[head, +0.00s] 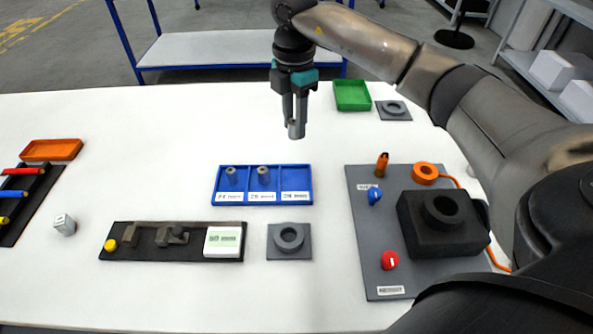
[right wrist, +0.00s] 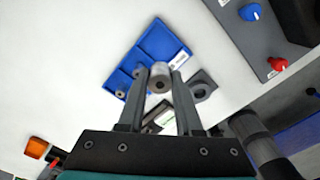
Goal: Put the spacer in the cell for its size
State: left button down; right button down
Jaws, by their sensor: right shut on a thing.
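My right gripper (head: 294,122) is shut on a grey cylindrical spacer (right wrist: 159,84) and holds it above the white table, behind the blue tray. The spacer's end with a small hole shows in the right wrist view, between the fingertips. The blue tray (head: 262,167) has three labelled cells in a row. A grey spacer (head: 232,176) stands in the left cell and another (head: 263,176) in the middle cell. The right cell (head: 294,179) looks empty. The label print is too small to read surely. My left gripper is not in view.
A grey block with a ring (head: 289,240) and a black fixture strip (head: 190,252) lie in front of the tray. A grey panel with knobs (head: 377,262) stands right. A green tray (head: 352,94) is at the back.

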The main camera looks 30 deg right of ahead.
aim_at(295, 180)
notch_tip(295, 180, down, 14)
jog(key=shift+r+b, duration=0.15)
jog(key=shift+b, duration=0.65)
jog(key=c, duration=0.6)
grip_release()
jog(key=shift+f, duration=0.2)
notch_tip(295, 180, up, 12)
jog(key=shift+r+p, duration=0.2)
jog(key=shift+p, duration=0.6)
jog(key=shift+r, duration=0.1)
